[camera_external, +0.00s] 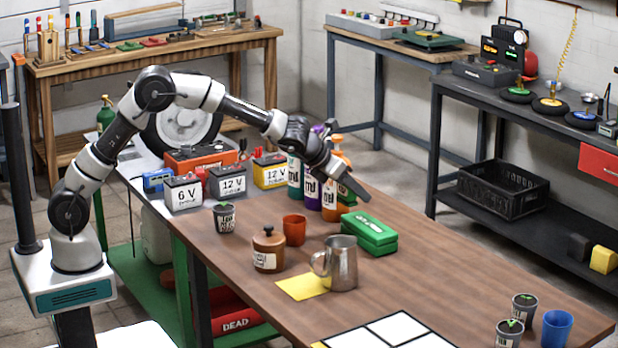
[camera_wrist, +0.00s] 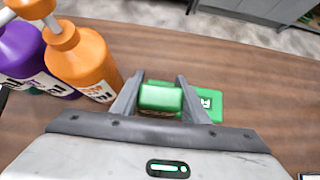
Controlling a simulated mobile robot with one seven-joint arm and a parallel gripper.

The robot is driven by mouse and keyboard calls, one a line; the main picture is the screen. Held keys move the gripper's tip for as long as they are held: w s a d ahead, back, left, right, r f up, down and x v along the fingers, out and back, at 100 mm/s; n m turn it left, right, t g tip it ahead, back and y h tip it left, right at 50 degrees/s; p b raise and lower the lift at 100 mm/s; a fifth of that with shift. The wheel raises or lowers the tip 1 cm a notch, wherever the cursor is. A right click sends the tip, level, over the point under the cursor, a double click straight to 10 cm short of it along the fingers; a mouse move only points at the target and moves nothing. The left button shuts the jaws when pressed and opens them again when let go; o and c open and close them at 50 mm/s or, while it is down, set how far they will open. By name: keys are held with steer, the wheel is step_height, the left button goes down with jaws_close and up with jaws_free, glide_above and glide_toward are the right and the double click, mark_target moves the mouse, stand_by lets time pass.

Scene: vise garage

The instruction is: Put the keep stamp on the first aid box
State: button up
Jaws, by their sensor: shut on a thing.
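My gripper (camera_wrist: 158,85) is shut on a green block with a brownish lower edge, which I take to be the keep stamp (camera_wrist: 160,97). The stamp sits between both fingers. Any word on it is not readable. A green piece under my gripper (camera_external: 356,188) in the external view is probably the same stamp (camera_external: 347,194). The green first aid box (camera_external: 372,229), with white marking on top, lies flat on the wooden table. It also shows in the wrist view (camera_wrist: 212,101), partly hidden behind the stamp and right finger. My gripper is above and behind the box in the external view.
Orange (camera_wrist: 82,62) and purple (camera_wrist: 25,50) bottles stand close left of my gripper in the wrist view. A metal mug (camera_external: 342,264), red cup (camera_external: 294,230) and brown jar (camera_external: 267,250) stand near the box. The table (camera_external: 470,270) is clear right of the box.

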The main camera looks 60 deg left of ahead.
mark_target(363, 213)
steer(key=w+r+p, duration=0.3)
steer(key=r, duration=0.3)
step_height(363, 213, down, 10)
steer(key=b, duration=0.4)
steer(key=shift+f, duration=0.15)
steer(key=o, duration=1.2)
steer(key=shift+c, duration=0.2)
